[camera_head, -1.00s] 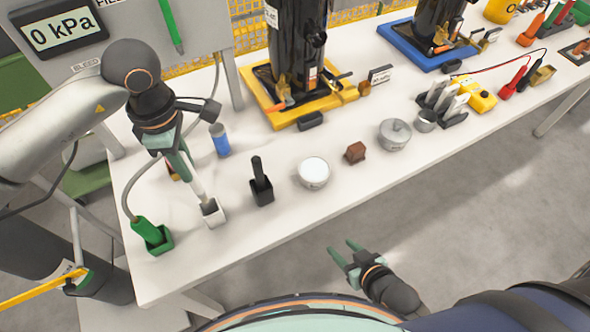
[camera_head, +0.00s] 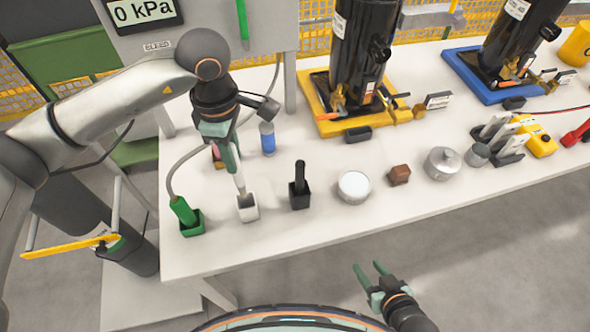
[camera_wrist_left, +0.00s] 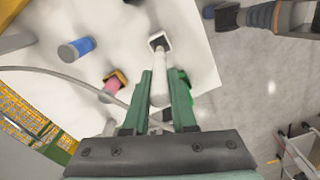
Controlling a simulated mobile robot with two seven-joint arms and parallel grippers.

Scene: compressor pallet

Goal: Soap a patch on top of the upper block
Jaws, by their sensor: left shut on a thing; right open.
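My left gripper (camera_head: 233,165) is shut on the white handle of a slim tool (camera_head: 240,184); the handle also shows in the left wrist view (camera_wrist_left: 159,85). The tool's lower end is down in a small white square pot (camera_head: 248,209), so its tip is hidden. My right gripper (camera_head: 371,272) is open and empty, in front of the table over the floor. A black cylinder unit (camera_head: 358,60) stands on a yellow tray (camera_head: 350,124), with brass fittings (camera_head: 402,115) at its right. I cannot tell which part is the upper block.
A green-handled tool (camera_head: 183,211) stands in a green pot left of the white pot. A black-handled tool (camera_head: 300,175), a round white-topped tin (camera_head: 354,187) and a brown block (camera_head: 400,174) stand to the right. A blue cylinder (camera_head: 267,139) is behind.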

